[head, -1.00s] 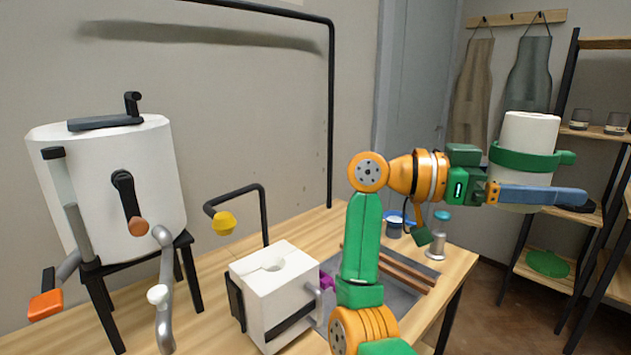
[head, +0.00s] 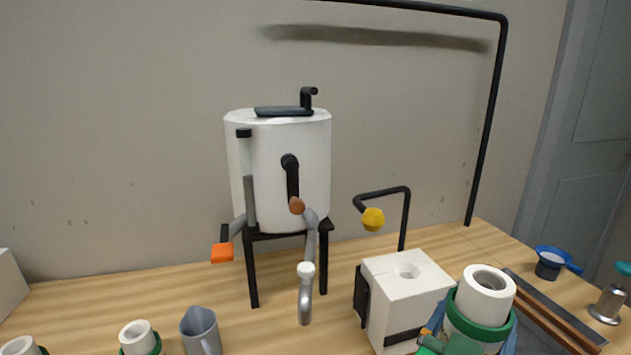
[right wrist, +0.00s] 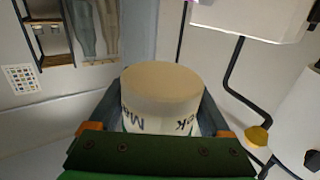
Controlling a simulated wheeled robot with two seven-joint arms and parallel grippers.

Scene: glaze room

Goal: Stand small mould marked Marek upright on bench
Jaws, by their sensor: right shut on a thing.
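The small mould marked Marek (head: 482,298) is a white cylinder with a green band and a hole in its top end. It is at the lower right of the head view, roughly upright, with the hole facing up. My right gripper (head: 468,338) is shut around its lower part. In the right wrist view the mould (right wrist: 162,88) shows a plain flat end and partly hidden dark lettering, "M…ek", upside down in that picture. Its lower end is hidden in the head view, so I cannot tell its height over the bench (head: 275,325). My left gripper is out of view.
A white block mould (head: 405,275) stands just left of the held mould. A white tank (head: 270,165) on a black stand is behind. Other white moulds (head: 137,335) and a grey jug (head: 200,332) stand front left. A blue sieve (head: 552,262) and a steel shaker (head: 607,300) are at right.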

